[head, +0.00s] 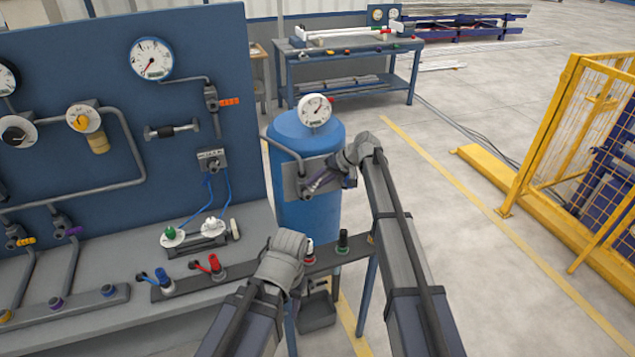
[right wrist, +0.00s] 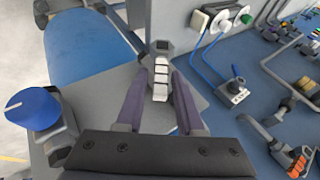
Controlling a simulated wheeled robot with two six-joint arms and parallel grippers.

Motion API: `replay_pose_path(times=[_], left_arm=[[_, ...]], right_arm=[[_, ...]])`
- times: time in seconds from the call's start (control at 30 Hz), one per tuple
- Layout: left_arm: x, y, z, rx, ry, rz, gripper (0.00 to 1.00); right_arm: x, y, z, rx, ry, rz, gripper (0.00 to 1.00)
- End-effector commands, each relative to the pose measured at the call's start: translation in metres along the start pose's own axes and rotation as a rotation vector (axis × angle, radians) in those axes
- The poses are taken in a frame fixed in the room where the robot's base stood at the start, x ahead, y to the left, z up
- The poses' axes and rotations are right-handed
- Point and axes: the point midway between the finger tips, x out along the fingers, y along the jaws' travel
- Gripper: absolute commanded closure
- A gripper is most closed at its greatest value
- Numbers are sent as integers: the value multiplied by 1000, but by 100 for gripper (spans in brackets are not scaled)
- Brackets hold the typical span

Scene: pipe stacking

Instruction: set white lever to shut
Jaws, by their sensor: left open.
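The white segmented lever (right wrist: 161,78) stands on a grey plate (right wrist: 95,98) in the right wrist view. The same plate (head: 289,184) is on the front of the blue tank in the head view, where I cannot make out the lever. My right gripper (right wrist: 162,82) has its two purple-grey fingers open, one on each side of the lever. A narrow gap seems to show beside it, but contact is hard to judge. In the head view my right gripper (head: 320,183) is at the plate. My left gripper (head: 318,308) is low beside the bench's front rail, its fingers hidden.
A blue knob with a white line (right wrist: 33,107) sits beside the plate. The blue tank (head: 305,215) carries a gauge (head: 314,110). Open floor lies right.

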Motion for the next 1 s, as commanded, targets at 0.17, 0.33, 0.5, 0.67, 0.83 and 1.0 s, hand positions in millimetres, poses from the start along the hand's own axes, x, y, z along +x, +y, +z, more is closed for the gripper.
replay_pose_path(times=[0.17, 0.33, 0.5, 0.67, 0.83, 1.0], left_arm=[[0, 0, 0, 0, 0, 0, 50], [-1, 0, 0, 0, 0, 0, 50], [-7, -1, 0, 0, 0, 0, 50], [-22, -2, 1, 1, 0, 0, 50], [-43, -4, 2, 1, 0, 0, 50], [-58, -6, 3, 2, 0, 0, 50]], right_arm=[[0, 0, -1, 0, 2, -1, 51], [0, 0, -1, 1, 3, -1, 51], [-8, -2, -2, 1, 3, -1, 51], [-27, -3, -2, 2, 3, -1, 51], [-54, -4, -2, 2, 4, -1, 51], [-76, -2, -2, 2, 3, -1, 51]])
